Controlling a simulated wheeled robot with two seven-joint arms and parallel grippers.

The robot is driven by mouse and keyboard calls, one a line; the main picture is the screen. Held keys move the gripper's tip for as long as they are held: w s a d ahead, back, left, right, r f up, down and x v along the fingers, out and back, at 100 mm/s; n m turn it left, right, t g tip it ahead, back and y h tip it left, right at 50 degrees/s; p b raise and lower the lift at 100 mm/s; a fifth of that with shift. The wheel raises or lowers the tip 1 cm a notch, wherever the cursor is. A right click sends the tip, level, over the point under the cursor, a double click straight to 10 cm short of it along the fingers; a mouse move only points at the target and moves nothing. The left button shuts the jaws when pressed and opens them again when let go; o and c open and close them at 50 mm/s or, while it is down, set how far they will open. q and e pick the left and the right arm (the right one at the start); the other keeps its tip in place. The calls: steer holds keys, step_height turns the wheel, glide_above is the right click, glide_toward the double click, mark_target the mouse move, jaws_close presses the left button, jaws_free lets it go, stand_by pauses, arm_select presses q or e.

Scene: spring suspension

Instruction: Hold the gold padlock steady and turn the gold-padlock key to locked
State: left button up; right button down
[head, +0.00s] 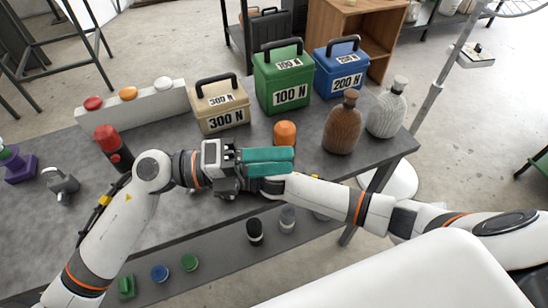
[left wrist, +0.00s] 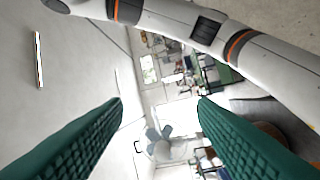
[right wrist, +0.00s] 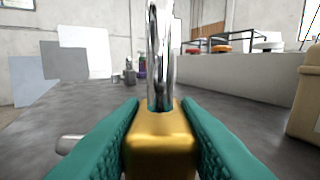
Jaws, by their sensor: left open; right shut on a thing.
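The gold padlock (right wrist: 160,145) shows in the right wrist view, upright with its silver shackle (right wrist: 160,55) pointing up. My right gripper (right wrist: 160,112) is shut on its body, one teal finger on each side. In the head view the padlock and right fingers are hidden behind my left gripper. My left gripper (head: 292,161) is open above the table's front part, its teal fingers pointing right over my right wrist. The left wrist view shows nothing between those fingers (left wrist: 160,104). I cannot make out the key in any view.
On the table (head: 350,172) stand a beige 300 N case (head: 217,120), a green 100 N case (head: 282,75), a blue 200 N case (head: 340,82) and two bottles. A white block with coloured buttons (head: 150,110) is at the back left. A lower front shelf (head: 215,265) holds small items.

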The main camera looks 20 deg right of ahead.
arm_select(q)
steer(key=shift+c, duration=0.4)
steer(key=c, duration=0.6)
steer(key=shift+d+r+n, duration=0.15)
steer(key=shift+r+n, duration=0.05)
steer(key=shift+n, duration=0.1)
steer(key=shift+c, duration=0.2)
steer(key=w+r+n+t+h, duration=0.4)
steer(key=w+n+t, duration=0.1)
steer(key=n+t, duration=0.8)
steer(key=w+a+f+n+t+y, duration=0.3)
steer(key=a+n+t+y, duration=0.2)
steer(key=n+t+y, duration=0.5)
steer(key=n+g+y, duration=0.5)
steer(key=n+y, duration=0.4)
steer(key=y, duration=0.3)
glide_toward(193, 192)
steer(key=x, duration=1)
